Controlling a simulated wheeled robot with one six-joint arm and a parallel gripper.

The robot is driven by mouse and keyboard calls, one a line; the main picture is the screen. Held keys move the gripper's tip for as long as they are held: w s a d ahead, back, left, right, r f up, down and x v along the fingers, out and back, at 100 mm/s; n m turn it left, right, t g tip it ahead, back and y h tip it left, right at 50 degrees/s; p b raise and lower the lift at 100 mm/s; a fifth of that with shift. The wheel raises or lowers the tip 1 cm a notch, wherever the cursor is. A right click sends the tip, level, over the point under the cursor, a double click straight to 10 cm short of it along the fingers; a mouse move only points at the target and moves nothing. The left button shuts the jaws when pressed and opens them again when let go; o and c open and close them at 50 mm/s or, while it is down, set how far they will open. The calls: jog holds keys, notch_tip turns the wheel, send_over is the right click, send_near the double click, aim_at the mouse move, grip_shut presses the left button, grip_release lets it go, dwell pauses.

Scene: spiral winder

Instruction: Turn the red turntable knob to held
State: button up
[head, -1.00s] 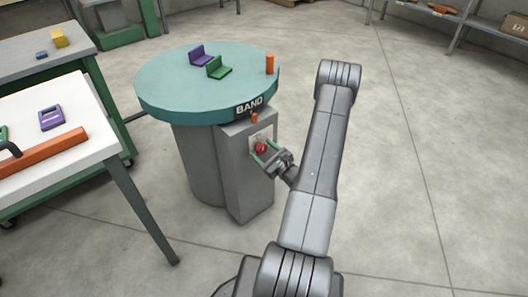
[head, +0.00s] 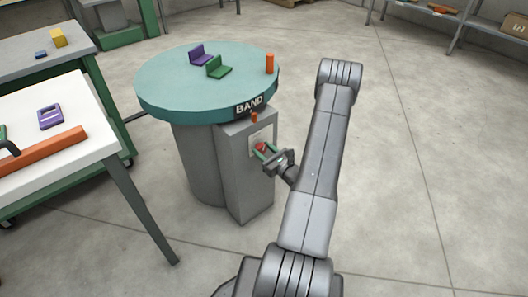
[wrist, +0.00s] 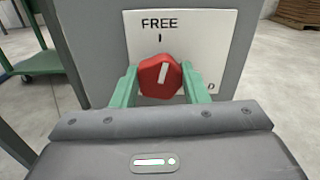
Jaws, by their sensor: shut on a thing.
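The red knob (wrist: 160,76) sits on a white plate (wrist: 205,35) on the grey box under the turntable (head: 150,92). In the wrist view its white pointer line is near upright, tilted slightly right, just below the FREE mark. The other label, at lower right, is mostly hidden behind a finger; only its last letter shows. My gripper (wrist: 161,88) has its green fingers shut on the knob, one on each side. In the head view the knob (head: 261,147) shows between the fingertips of my gripper (head: 264,150).
The turntable carries a purple bracket (head: 200,56), a green bracket (head: 218,68) and an orange cylinder (head: 270,63). A small orange peg (head: 254,118) stands above the plate. A white table (head: 75,105) is at left. The floor at right is clear.

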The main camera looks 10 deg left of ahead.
jog(key=m, duration=0.5)
jog(key=shift+m, duration=0.3)
jog(key=m, duration=0.5)
jog(key=shift+w+d+f, duration=0.1)
jog(key=m+p, duration=0.1)
jog(key=m, duration=0.4)
jog(key=shift+m, duration=0.4)
jog(key=shift+f+m+p, duration=0.15)
jog(key=shift+m+p, duration=0.5)
jog(key=shift+m, duration=1.65)
jog(key=o, duration=1)
jog(key=shift+c, duration=0.2)
jog(key=shift+d, duration=0.1)
